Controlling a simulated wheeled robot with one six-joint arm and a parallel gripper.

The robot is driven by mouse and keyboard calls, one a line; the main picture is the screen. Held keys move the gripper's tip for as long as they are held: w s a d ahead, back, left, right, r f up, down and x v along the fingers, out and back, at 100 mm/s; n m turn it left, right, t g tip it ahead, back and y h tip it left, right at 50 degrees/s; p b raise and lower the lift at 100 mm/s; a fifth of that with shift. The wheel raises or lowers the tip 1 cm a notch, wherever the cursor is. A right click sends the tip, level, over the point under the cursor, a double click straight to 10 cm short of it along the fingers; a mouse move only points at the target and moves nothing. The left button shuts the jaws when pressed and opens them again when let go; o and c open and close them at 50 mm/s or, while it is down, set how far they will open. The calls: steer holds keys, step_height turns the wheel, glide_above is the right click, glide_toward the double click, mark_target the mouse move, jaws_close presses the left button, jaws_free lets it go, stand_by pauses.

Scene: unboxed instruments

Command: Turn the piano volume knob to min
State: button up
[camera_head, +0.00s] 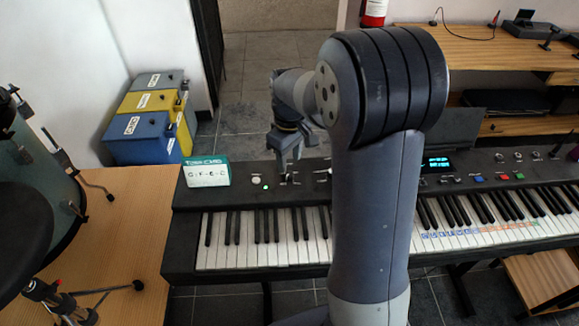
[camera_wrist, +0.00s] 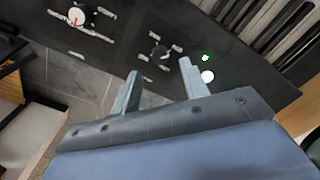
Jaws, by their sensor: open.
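The electric piano (camera_head: 215,222) stands across the picture, with its black control panel behind the keys. In the wrist view a small dark knob (camera_wrist: 159,52) with white markings sits on the panel, and a white knob with a red line (camera_wrist: 76,16) lies farther left. The labels are too small to read, so I cannot tell which one is volume. My gripper (camera_head: 285,165) hangs over the left part of the panel. In the wrist view my gripper (camera_wrist: 159,67) is open and empty, its fingers either side of the dark knob's line, apparently not touching it.
A white button (camera_wrist: 207,76) and a green light (camera_wrist: 205,57) are beside the dark knob. A green task card (camera_head: 207,172) stands at the panel's left end. My arm hides the panel's middle.

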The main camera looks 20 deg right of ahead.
mark_target(289, 173)
step_height(289, 173, up, 6)
stand_by(0.5)
step_height(289, 173, down, 11)
steer(key=shift+r, duration=0.1)
stand_by(0.4)
